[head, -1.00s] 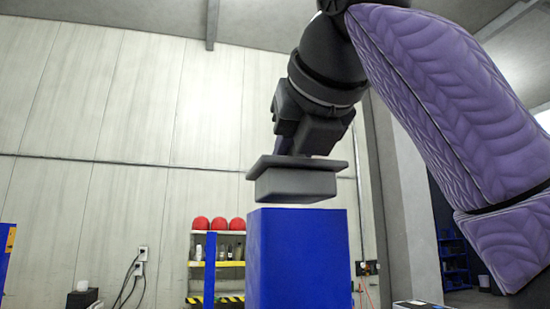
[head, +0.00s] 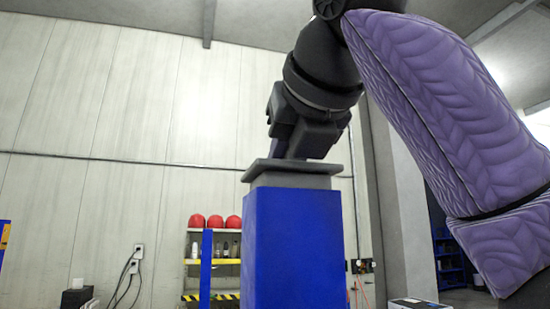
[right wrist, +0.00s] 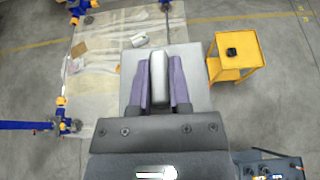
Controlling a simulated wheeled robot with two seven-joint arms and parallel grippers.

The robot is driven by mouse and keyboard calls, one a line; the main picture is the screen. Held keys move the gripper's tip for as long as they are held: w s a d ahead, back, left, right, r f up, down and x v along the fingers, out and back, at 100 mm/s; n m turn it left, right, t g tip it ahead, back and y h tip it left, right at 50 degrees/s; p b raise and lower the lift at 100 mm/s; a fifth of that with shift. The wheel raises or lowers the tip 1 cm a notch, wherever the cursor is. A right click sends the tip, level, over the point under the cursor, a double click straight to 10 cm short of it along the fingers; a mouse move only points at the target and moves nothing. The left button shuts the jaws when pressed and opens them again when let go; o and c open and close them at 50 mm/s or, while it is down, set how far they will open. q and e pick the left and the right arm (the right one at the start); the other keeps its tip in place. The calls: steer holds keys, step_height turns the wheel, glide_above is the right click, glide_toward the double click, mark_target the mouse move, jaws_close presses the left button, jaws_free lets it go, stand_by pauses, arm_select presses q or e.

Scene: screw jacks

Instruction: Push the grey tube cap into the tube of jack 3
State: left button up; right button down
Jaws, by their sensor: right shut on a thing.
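The grey tube cap (head: 292,168) has a flat flange with a narrower block below. It sits level at the top of the blue tube (head: 295,250). The tube hides the lower part of the block; a strip of it shows between flange and tube rim. No jack number is readable. My right gripper (head: 289,152) is above the cap. In the right wrist view, its fingers (right wrist: 161,80) are shut on the cap's upright light grip, with the square flange (right wrist: 198,65) beneath. My left gripper is not in view.
A shelf with red round items (head: 215,221) stands behind the tube, to its left. In the right wrist view, a yellow cart (right wrist: 238,50) stands on the floor right of the flange, and blue jack parts (right wrist: 62,122) lie to the left.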

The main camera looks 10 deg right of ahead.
steer(key=shift+f+b, duration=0.65)
steer(key=shift+f, duration=0.25)
steer(key=shift+c, duration=2.4)
jaws_free()
steer(key=v, duration=1)
